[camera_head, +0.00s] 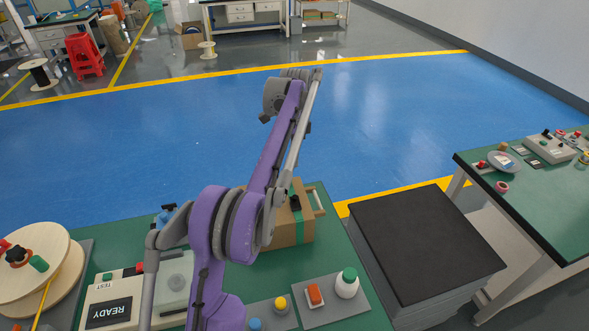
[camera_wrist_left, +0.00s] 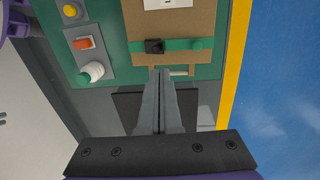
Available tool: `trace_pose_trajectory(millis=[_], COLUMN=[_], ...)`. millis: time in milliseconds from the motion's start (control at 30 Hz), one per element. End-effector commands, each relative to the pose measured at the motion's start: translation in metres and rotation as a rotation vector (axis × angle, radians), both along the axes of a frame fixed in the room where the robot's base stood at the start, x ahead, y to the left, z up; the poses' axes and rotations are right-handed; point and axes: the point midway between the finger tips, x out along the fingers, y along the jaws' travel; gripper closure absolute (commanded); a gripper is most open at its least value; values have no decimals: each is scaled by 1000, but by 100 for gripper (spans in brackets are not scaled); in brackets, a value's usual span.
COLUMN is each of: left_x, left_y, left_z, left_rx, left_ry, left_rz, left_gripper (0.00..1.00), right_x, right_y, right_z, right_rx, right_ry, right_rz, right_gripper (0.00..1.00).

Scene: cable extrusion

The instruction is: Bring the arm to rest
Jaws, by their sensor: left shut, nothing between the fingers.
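My left arm (camera_head: 283,135), purple and grey, is raised and bent over the green workbench (camera_head: 353,302) in the head view. Its gripper cannot be made out in that view. In the left wrist view my left gripper (camera_wrist_left: 161,73) has its two grey fingers together, with nothing between them. The fingertips appear just below the edge of a cardboard box (camera_wrist_left: 188,22) in the picture. I cannot tell the height gap between them. The box has green tape and a black piece on it. My right gripper is in neither view.
A black-topped stack (camera_head: 425,236) stands to the right, before another green table (camera_head: 540,205). The blue floor behind is clear.

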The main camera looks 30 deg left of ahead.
Motion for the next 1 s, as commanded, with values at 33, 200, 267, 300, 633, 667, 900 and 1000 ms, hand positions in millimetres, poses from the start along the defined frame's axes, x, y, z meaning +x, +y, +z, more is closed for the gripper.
trace_pose_trajectory(millis=[33,200,267,300,633,667,900,1000], left_x=[1,1,1,1,1,1,-8,-23], left_y=[0,1,1,1,1,1,-20,-45], left_z=[7,13,13,13,13,13,21,28], left_rx=[0,0,0,0,0,0,18,37], left_ry=[-1,0,0,0,0,0,-32,-78], left_rz=[0,0,0,0,0,0,43,103], left_gripper=[100,100,100,100,100,100,100,100], right_x=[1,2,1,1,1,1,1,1], right_y=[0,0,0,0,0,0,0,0], right_z=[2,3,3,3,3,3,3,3], right_rx=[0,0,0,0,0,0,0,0], right_ry=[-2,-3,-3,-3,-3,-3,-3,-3], right_rz=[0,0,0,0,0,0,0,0], right_gripper=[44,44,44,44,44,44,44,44])
